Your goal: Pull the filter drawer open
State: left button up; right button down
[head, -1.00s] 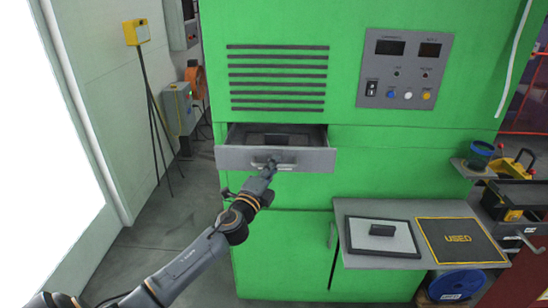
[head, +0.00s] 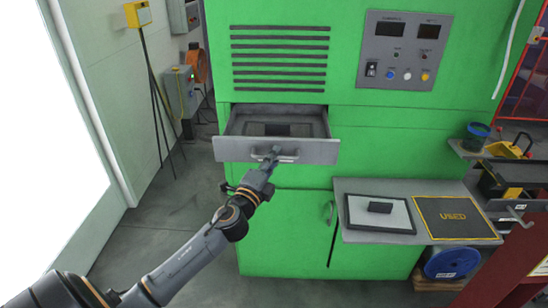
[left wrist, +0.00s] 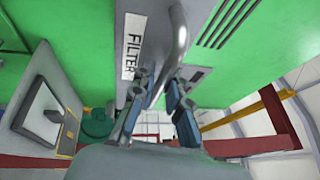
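The filter drawer (head: 318,151) is a grey drawer in the green machine. It stands part way out, and its inside shows from above with a dark recessed piece in it. Its bar handle (head: 289,157) is on the front face. My left gripper (head: 272,154) is at the handle. In the left wrist view the curved handle (left wrist: 180,40) runs between the two fingers of my left gripper (left wrist: 163,90), which are closed around it. A "FILTER" label (left wrist: 132,48) is on the drawer front beside the handle. My right gripper is not in view.
A shelf (head: 355,184) at the lower right holds a framed white pad (head: 365,222) and a dark mat marked "USED" (head: 450,230). A control panel (head: 402,70) is above. A yellow-topped tripod (head: 138,14) stands at left. The floor before the machine is clear.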

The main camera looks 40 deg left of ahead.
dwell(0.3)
pick_arm(q)
jog(key=v, duration=1.2)
jog(key=shift+a, duration=0.1)
notch_tip(320, 180, down, 25)
jog(key=s+n+g, duration=0.1)
jog(key=n+g, duration=0.4)
jog(key=g, duration=0.1)
jog(key=s+d+f+n+g+h, duration=0.15)
jog(key=s+f, duration=0.25)
jog(key=f, duration=0.4)
jog(key=s+d+f+n+g, duration=0.2)
jog(key=s+f+g, duration=0.15)
jog(key=f, duration=0.55)
jog(key=s+d+f+n+g, duration=0.2)
jog(key=s+f, duration=0.4)
jog(key=s, duration=0.4)
jog(key=s+d+f+n+g+h, duration=0.1)
jog(key=s+d+f+n+g, duration=0.1)
jog(key=s+f, duration=0.5)
jog(key=s+d+f+n+g, duration=0.2)
jog(key=s+d+f, duration=0.3)
jog(key=s, duration=0.9)
jog(key=shift+s+d+f+g+h, duration=0.2)
jog(key=shift+f+g+h, duration=0.15)
jog(key=shift+f+g, duration=0.6)
